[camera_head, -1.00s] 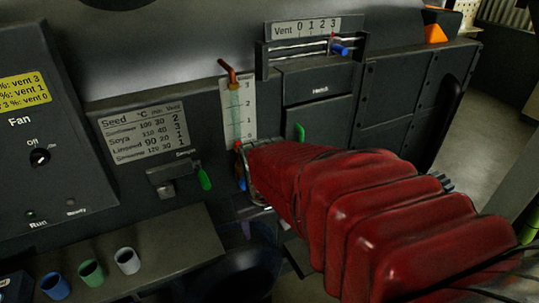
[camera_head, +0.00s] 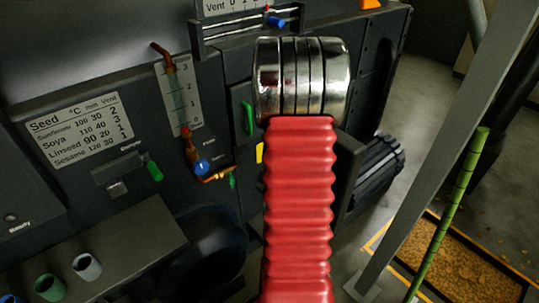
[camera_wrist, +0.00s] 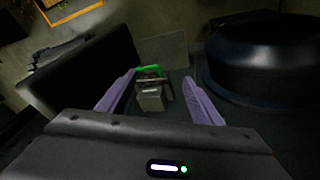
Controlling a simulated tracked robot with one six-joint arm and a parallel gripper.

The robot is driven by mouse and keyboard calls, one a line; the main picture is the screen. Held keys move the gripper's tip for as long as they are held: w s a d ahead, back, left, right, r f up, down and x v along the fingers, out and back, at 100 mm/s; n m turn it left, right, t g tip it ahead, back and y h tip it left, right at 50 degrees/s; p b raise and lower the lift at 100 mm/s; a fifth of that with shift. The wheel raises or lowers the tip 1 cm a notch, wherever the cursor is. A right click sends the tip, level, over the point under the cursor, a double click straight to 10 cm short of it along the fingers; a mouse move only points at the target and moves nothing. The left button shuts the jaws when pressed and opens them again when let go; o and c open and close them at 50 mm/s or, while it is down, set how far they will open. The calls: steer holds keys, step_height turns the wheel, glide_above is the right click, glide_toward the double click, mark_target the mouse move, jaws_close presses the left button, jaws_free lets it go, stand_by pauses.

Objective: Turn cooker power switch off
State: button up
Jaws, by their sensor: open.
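In the wrist view my gripper (camera_wrist: 160,78) is open, with its two purple fingers apart. Between and beyond the fingertips is a small grey box (camera_wrist: 151,99) with a green bar (camera_wrist: 148,71) at its far side. I cannot read a label on it, and the fingers do not appear to touch it. In the head view my red-sleeved arm fills the middle and the gripper is hidden. A green handle (camera_head: 248,118) shows on the dark panel left of the arm. Another green lever (camera_head: 153,171) sits below the seed table. Which one is the cooker power switch cannot be told.
A scale strip (camera_head: 182,97) with a blue valve knob (camera_head: 202,167) stands left of my arm. Cups (camera_head: 87,267) stand on a shelf at lower left. A grey post (camera_head: 440,130) rises at right. A dark rounded body (camera_wrist: 265,60) lies right of my fingers.

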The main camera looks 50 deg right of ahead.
steer(key=d+f+t+h, duration=0.2)
steer(key=d+f+t, duration=0.4)
steer(key=d+f, duration=1.05)
steer(key=w+a+r+n+t, duration=0.1)
steer(key=w+a+r+t, duration=0.1)
steer(key=w+r+t, duration=0.4)
step_height(320, 180, up, 4)
steer(key=t, duration=0.3)
steer(key=shift+a+f+t, duration=0.15)
steer(key=shift+a+t, duration=0.15)
steer(key=shift+t, duration=0.1)
steer(key=shift+w, duration=0.1)
steer(key=x, duration=1.3)
steer(key=shift+w, duration=0.3)
steer(key=shift+d, duration=0.1)
